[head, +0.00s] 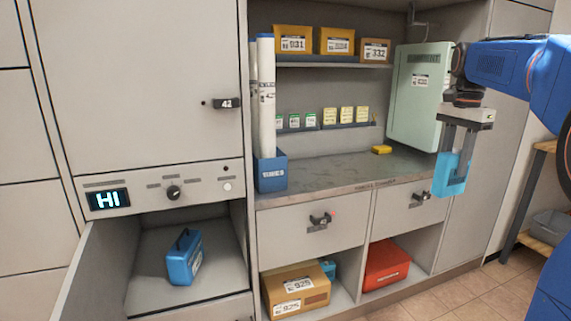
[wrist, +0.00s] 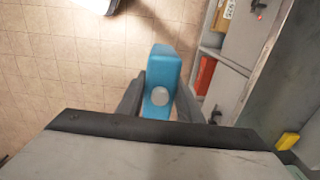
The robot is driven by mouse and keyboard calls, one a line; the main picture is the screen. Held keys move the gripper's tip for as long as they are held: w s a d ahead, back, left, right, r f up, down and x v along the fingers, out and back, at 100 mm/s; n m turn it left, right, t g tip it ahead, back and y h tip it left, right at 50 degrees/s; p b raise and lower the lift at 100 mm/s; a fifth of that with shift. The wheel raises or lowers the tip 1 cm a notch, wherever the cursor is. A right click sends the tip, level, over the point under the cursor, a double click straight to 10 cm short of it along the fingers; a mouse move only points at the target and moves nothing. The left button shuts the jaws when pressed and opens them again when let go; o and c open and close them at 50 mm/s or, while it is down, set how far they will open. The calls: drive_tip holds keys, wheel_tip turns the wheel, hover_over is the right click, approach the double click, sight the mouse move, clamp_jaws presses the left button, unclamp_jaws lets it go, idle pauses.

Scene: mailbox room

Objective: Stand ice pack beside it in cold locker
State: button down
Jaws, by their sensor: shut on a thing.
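My gripper (head: 457,150) hangs at the right in the head view, in front of the counter's right end. It is shut on a light-blue ice pack (head: 455,190), held in the air pointing down. The ice pack also shows between the fingers in the wrist view (wrist: 163,65), with a round pale spot on it. The open cold locker (head: 213,306) is at the lower left, far from my gripper. A blue box (head: 184,257) with a dark handle and a pale label stands inside it, with bare floor around it.
A counter (head: 330,172) with a blue tube holder (head: 271,172) lies between. A pale green cabinet (head: 418,95) stands behind my gripper. Below are a cardboard box (head: 295,285) and a red box (head: 387,265).

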drive_tip(key=w+a+f+n, duration=0.2)
drive_tip(key=w+f, duration=0.3)
drive_tip(key=f, duration=0.6)
drive_tip(key=w+a+f+n, duration=0.15)
drive_tip(key=w+f, duration=0.35)
drive_tip(key=f, duration=0.5)
drive_tip(key=w+a+f+n, duration=0.25)
drive_tip(key=w+f, duration=0.25)
drive_tip(key=f, duration=0.6)
drive_tip(key=s+a+f+n, duration=0.1)
drive_tip(key=a+f+n, duration=0.1)
drive_tip(key=f, duration=1)
drive_tip(key=s+a+f+n, duration=0.1)
drive_tip(key=a+f+n, duration=0.2)
drive_tip(key=f, duration=0.9)
drive_tip(key=s+a+f+n, duration=0.2)
drive_tip(key=a+f+n, duration=0.1)
drive_tip(key=f, duration=0.9)
drive_tip(key=shift+a, duration=0.8)
